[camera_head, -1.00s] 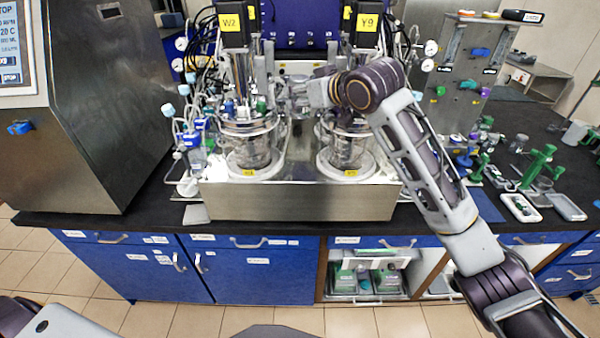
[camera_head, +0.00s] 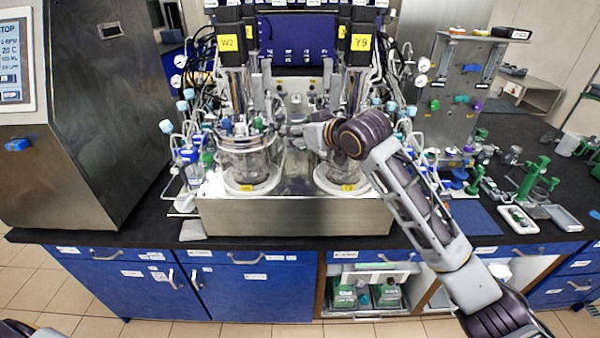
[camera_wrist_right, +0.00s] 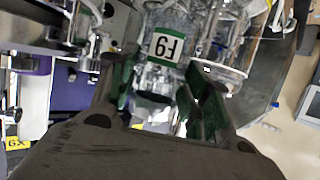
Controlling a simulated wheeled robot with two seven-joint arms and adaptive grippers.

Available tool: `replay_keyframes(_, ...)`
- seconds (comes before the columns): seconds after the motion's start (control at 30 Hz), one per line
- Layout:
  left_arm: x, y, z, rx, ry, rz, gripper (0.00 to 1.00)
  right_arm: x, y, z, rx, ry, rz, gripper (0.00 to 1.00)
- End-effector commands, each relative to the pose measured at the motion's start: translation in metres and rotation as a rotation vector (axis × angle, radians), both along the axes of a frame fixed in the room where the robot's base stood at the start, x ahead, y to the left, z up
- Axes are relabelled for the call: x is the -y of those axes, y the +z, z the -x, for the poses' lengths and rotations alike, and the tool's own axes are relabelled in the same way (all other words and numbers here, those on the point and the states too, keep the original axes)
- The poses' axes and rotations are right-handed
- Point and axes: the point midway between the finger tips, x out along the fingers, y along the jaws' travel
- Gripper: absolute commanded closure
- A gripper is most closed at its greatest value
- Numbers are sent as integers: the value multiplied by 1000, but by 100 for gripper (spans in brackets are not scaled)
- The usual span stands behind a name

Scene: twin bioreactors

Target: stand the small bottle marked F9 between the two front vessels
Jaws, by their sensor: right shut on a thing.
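The small bottle marked F9 (camera_wrist_right: 164,55) is clear with a white label, which appears upside down in the right wrist view. My right gripper (camera_wrist_right: 160,98) is shut on it, with green pads on either side. In the head view my right gripper (camera_head: 292,130) is at lid height between the left front vessel (camera_head: 248,165) and the right front vessel (camera_head: 338,175). I cannot make out the bottle there. Both vessels are glass and stand on round white bases on a steel housing (camera_head: 290,215). My left gripper is not in view.
Tubes and fittings crowd both vessels. Motor units marked W2 (camera_head: 229,42) and Y9 (camera_head: 359,42) rise above them. A large steel cabinet (camera_head: 100,120) stands left. Green clamps (camera_head: 530,178) and trays (camera_head: 520,218) lie right on the black bench (camera_head: 440,228).

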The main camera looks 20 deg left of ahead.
Motion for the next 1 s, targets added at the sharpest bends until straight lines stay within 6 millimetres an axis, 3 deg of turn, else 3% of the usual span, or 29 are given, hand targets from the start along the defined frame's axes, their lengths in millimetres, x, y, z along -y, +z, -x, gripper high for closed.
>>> replay_keyframes(0.5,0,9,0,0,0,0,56,1,-79,0,0,-1,1,80)
replay_keyframes(1.0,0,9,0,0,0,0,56,0,-90,0,1,0,0,80)
